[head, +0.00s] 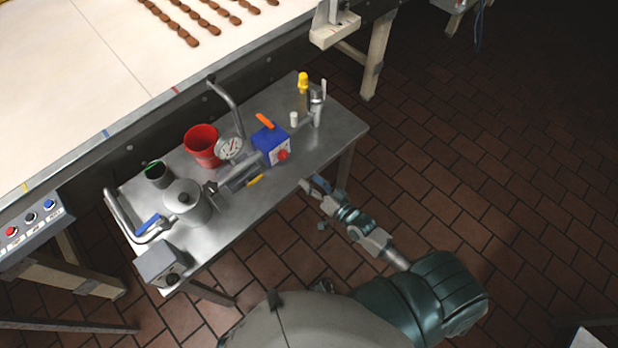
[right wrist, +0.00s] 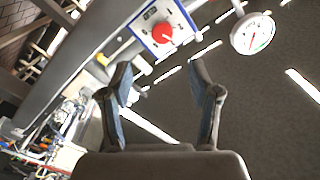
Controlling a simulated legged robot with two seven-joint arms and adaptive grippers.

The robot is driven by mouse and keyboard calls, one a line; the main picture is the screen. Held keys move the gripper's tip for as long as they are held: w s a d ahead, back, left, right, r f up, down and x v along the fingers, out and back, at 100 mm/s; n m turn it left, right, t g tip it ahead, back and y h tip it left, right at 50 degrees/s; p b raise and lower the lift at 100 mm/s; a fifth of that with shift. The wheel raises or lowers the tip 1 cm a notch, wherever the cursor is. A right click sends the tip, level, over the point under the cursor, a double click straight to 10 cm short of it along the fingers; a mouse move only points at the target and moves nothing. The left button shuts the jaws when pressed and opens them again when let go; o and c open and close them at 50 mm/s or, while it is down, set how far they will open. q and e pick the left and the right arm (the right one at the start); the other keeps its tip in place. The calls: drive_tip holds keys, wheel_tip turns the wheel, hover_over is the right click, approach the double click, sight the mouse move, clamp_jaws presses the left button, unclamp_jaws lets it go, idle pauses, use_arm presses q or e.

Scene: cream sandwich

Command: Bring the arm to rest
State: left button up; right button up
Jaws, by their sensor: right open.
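My right arm reaches in from the lower right in the head view. Its gripper (head: 322,187) is just off the front edge of the metal table (head: 320,150), apart from the things on it. In the right wrist view the two fingers of this gripper (right wrist: 165,85) stand wide apart with nothing between them. Ahead of them is the blue-edged box with a red knob (right wrist: 163,32), which also shows in the head view as a blue box (head: 271,145). My left gripper does not show.
The table carries a red bucket (head: 202,146), a round gauge (head: 229,148), a metal pot (head: 187,202), a dark cup (head: 158,174) and a yellow-topped bottle (head: 303,90). A conveyor (head: 80,80) with rows of brown pieces runs behind. The tiled floor (head: 480,180) at the right is clear.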

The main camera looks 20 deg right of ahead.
idle(0.3)
drive_tip(key=s+d+f+n+g+h, duration=0.15)
drive_tip(key=s+f+g, duration=0.25)
drive_tip(key=f, duration=0.9)
drive_tip(key=s+f+n+g+h, duration=0.1)
drive_tip(key=s+f+g+h, duration=0.3)
drive_tip(key=f, duration=0.9)
drive_tip(key=s+f+n+g, duration=0.1)
drive_tip(key=s+f+g, duration=0.2)
drive_tip(key=s+f, duration=0.5)
drive_tip(key=s+f+n+g, duration=0.2)
drive_tip(key=s+f+g, duration=0.2)
drive_tip(key=s+f, duration=0.4)
drive_tip(key=s, duration=0.6)
drive_tip(key=shift+s+f+g, duration=0.3)
drive_tip(key=shift+s, duration=0.05)
drive_tip(key=shift+h, duration=0.25)
